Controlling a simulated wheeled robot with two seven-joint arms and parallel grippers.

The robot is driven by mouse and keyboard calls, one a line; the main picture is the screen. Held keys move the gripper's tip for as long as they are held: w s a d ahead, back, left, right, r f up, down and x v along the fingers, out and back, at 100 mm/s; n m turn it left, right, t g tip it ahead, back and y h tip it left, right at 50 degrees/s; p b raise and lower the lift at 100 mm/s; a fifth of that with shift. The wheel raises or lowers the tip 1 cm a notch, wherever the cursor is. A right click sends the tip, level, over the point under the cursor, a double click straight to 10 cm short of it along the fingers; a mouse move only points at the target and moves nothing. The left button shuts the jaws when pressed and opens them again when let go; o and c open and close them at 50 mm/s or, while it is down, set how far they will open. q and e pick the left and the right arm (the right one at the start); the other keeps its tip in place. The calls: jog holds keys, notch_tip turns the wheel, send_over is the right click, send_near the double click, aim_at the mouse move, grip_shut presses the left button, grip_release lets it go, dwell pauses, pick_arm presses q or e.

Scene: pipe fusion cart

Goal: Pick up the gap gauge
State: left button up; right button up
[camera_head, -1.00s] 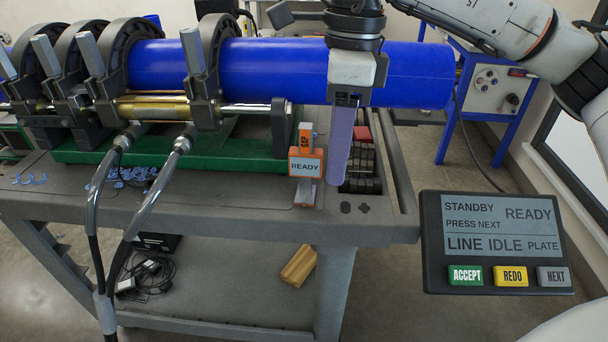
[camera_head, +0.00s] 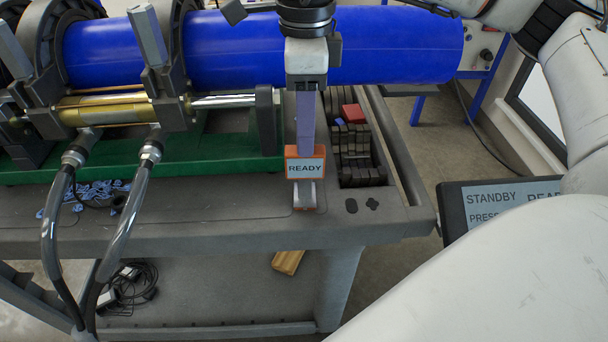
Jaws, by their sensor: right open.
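An orange block with a READY label (camera_head: 305,168) stands near the front right of the cart top, with a silver metal piece (camera_head: 305,196) below it. The upright orange part marked GAP is hidden now behind my right gripper's finger. My right gripper (camera_head: 305,150) points straight down from above, its purple-grey finger reaching the top of the READY block. It is open; only one finger shows clearly, and I cannot tell whether it touches the block. My left gripper is not in view.
A blue pipe (camera_head: 390,45) lies in black clamps behind my gripper. The green base (camera_head: 215,150) is left of the block. A tray of dark parts (camera_head: 357,140) is close on the right. Two hoses (camera_head: 130,215) hang at left; a display panel (camera_head: 475,205) is partly hidden by my arm.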

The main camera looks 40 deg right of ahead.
aim_at(305, 165)
notch_tip(305, 165, down, 4)
jog(key=shift+f, duration=0.25)
grip_shut()
